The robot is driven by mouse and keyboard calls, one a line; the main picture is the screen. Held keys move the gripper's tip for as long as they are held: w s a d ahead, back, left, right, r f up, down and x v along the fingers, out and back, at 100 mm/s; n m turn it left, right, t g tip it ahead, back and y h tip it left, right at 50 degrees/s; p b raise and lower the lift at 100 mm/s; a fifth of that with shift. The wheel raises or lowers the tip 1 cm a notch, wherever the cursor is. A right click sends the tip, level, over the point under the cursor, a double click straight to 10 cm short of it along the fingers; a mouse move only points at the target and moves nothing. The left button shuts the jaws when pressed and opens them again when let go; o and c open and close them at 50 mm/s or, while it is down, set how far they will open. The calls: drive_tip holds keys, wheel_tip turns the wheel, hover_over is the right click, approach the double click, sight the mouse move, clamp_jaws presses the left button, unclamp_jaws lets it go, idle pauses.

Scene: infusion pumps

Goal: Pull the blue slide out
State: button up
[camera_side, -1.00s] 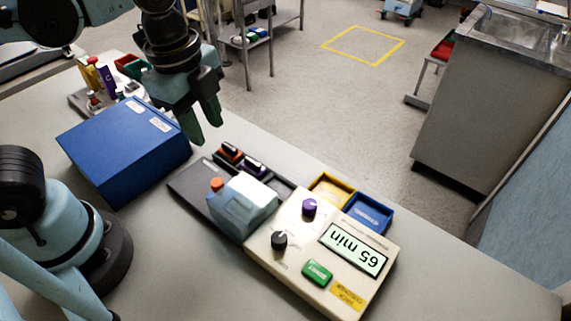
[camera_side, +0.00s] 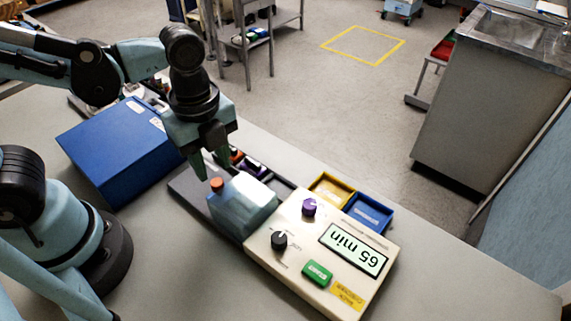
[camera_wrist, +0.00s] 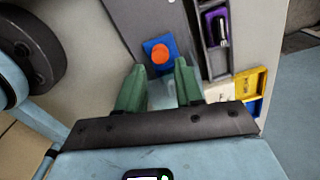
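My gripper (camera_side: 212,168) is open and points down above the dark grey plate of the pump. Its two green fingers also show in the wrist view (camera_wrist: 160,70), apart, with nothing held between the tips. A small blue piece with a round orange knob (camera_wrist: 160,48) lies on the plate just beyond the fingertips in the wrist view; it looks like the blue slide. In the side view the orange knob (camera_side: 216,185) stands just below the fingers, and its blue base is mostly hidden. A pale blue translucent block (camera_side: 243,205) sits beside it, partly hidden by the fingers in the wrist view.
The beige pump panel (camera_side: 290,265) with knobs, a green button and a "65 min" display adjoins the block. A yellow tray (camera_side: 331,189) and a blue tray (camera_side: 368,212) lie behind it. A dark tray holding a purple item (camera_wrist: 217,27) is close by. A large blue box (camera_side: 115,150) stands left.

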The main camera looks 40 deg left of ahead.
sight(216, 182)
drive_tip(key=shift+f, duration=2.2)
drive_tip(key=shift+c, duration=0.5)
clamp_jaws()
